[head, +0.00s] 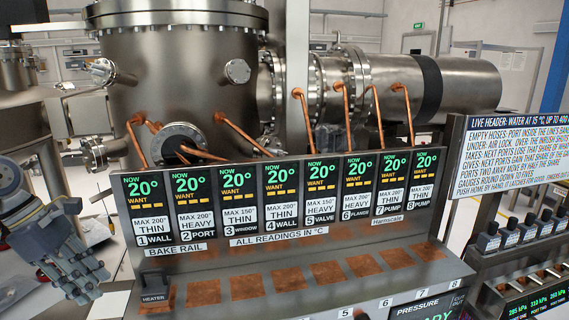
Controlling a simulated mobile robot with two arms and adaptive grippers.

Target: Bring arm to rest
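My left gripper (86,282) is at the lower left, at the end of my arm coming in from the left edge. Its grey fingers point down and to the right and lie close together. I see nothing held between them, but whether they are open or shut is unclear. It is left of the bake rail panel (280,244), with a visible gap between them. My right gripper is not in view.
The bake rail carries a row of displays and copper pads (247,286). Behind it stands a large steel chamber (185,80) with copper hoses (236,133). A header panel (510,150) with several dark fittings (507,234) is at the right.

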